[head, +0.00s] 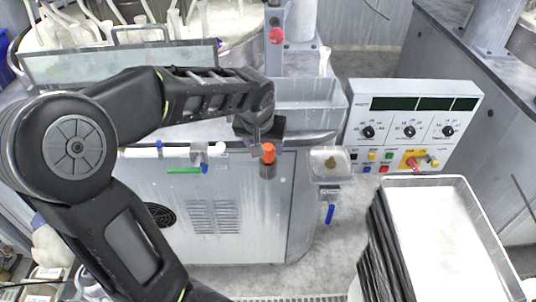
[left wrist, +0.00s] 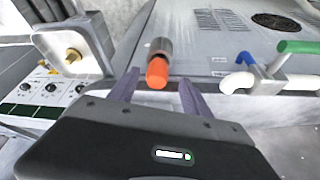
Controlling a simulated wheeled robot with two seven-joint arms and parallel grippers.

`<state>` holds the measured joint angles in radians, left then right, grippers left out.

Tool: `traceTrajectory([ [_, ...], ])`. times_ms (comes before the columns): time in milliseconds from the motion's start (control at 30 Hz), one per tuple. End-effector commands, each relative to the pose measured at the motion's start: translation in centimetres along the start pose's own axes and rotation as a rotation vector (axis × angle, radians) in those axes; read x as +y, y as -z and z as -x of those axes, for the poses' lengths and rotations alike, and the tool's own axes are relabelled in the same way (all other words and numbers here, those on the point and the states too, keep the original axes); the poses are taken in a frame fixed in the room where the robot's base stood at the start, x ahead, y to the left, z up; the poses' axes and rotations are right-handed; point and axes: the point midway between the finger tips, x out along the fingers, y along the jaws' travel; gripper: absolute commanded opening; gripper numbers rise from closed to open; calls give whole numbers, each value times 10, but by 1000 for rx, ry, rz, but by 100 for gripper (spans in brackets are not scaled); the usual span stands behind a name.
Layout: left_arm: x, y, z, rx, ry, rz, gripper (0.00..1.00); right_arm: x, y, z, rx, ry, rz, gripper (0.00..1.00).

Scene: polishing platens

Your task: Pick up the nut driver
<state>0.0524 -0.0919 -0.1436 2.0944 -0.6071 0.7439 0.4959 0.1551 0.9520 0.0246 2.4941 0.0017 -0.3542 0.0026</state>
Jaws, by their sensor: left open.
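The nut driver (head: 268,153) appears as a short cylinder with a bright orange end and a grey-brown body, at the front of the polishing machine. In the left wrist view, its orange end (left wrist: 157,73) points toward my gripper, with the grey collar beyond it. My left gripper (head: 258,131) is open just above and behind it in the head view. In the left wrist view, the two fingers of the gripper (left wrist: 158,79) stand on either side of the orange end, with gaps visible. My right gripper is not in view.
A white pipe (head: 170,151) with a green-handled valve (head: 187,170) runs left of the driver. A small tray with a brass fitting (head: 330,162) and a control panel (head: 411,125) are to the right. A stack of trays (head: 459,184) stands at front right.

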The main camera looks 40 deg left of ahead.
Motion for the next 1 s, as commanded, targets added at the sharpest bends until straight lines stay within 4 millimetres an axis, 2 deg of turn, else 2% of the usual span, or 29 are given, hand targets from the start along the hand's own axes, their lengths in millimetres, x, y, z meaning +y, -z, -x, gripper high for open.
traceTrajectory([
  [167,0,0,-4,-2,1,0,57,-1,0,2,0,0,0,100],
  [533,3,1,-49,-2,1,0,57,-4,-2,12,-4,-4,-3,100],
  [1000,4,1,-52,1,0,0,57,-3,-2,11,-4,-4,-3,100],
])
